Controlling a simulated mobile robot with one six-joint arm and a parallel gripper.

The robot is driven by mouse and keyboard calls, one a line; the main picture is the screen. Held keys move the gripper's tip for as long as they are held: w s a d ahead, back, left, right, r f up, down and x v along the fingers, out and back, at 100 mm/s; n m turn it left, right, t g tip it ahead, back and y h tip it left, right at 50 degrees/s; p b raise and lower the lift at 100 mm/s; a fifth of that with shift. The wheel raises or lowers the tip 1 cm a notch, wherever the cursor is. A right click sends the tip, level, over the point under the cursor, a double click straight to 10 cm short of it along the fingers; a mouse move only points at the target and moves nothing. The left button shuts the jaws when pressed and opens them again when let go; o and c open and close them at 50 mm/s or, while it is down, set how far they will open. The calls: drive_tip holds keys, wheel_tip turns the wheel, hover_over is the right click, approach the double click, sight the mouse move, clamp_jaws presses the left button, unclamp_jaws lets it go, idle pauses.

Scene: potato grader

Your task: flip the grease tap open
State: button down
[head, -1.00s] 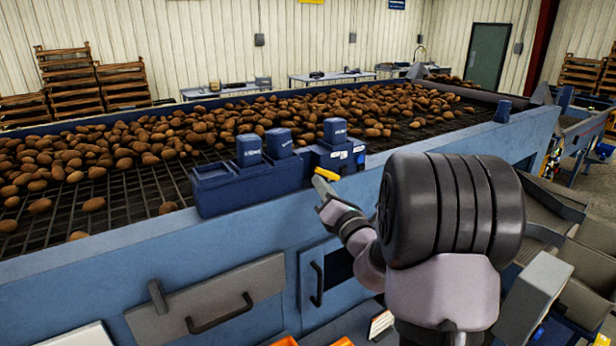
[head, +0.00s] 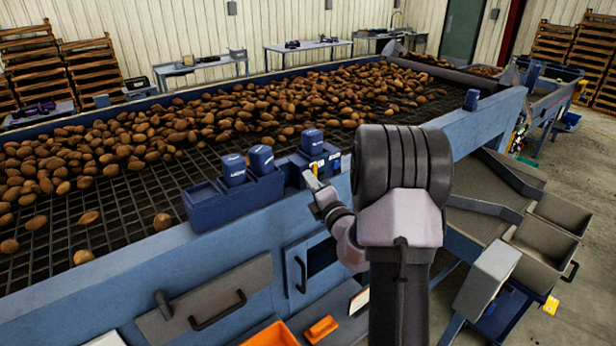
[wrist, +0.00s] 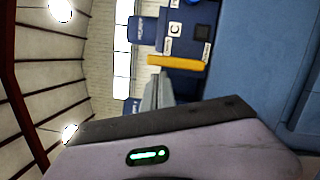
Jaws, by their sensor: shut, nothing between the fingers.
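The grease tap's yellow lever (wrist: 176,61) shows in the wrist view as a short bar, lying across the picture against a dark blue block (wrist: 187,32). In the head view only a small bit of yellow (head: 314,168) shows above my gripper (head: 318,188), at the front of the blue units on the grader's side. My gripper is shut and empty. In the wrist view its grey fingertips (wrist: 157,86) are just below the yellow lever. I cannot tell whether they touch it. The tap's body is not clearly seen.
Blue boxes with lidded tops (head: 238,190) stand on the grader's rim, left of my gripper. Potatoes (head: 200,125) cover the mesh belt behind.

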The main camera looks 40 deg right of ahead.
drive_tip(key=shift+d+r, duration=0.3)
idle(0.5)
